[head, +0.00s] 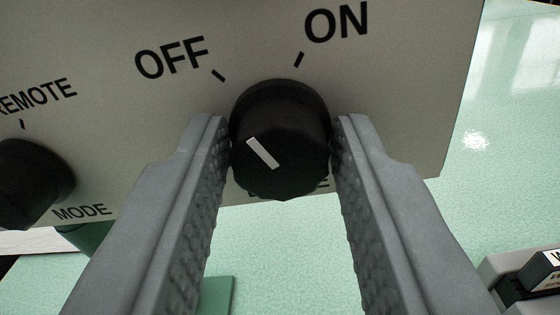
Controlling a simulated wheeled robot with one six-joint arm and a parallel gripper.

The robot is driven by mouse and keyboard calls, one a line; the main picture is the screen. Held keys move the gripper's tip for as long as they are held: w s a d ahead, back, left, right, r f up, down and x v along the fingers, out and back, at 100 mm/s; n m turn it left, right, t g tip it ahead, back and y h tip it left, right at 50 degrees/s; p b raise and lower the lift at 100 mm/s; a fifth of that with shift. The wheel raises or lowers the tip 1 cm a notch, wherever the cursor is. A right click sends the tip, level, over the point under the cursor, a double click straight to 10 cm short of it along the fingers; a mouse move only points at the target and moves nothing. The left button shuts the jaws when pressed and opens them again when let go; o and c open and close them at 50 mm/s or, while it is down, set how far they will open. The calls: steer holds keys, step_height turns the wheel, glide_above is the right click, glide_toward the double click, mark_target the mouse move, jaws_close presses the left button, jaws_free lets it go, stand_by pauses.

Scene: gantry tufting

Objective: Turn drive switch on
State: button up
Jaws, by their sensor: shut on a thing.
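The drive switch is a black rotary knob (290,168) on a light grey panel (410,100), in the middle of the head view. It has a white pointer mark, which slants up and left, in line with the tick by the OFF label (171,59). The ON label (336,22) and its tick are up and to the right. My gripper (282,150) is shut on the knob, one grey finger on its left side and one on its right. The label below the knob is mostly hidden behind it.
A second black knob (30,180) marked MODE, with REMOTE above it, sits on the panel at the left. The panel ends at the right. Below is a pale green floor (290,250). A grey item with a black part (535,275) is at the lower right.

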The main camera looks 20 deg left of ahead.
steer(key=m, duration=1.1)
steer(key=shift+m, duration=0.5)
steer(key=o, duration=1)
steer(key=shift+c, duration=0.2)
steer(key=shift+s, duration=0.1)
steer(key=v, duration=1.7)
steer(key=shift+s+d+r, duration=0.1)
steer(key=shift+s+d, duration=0.05)
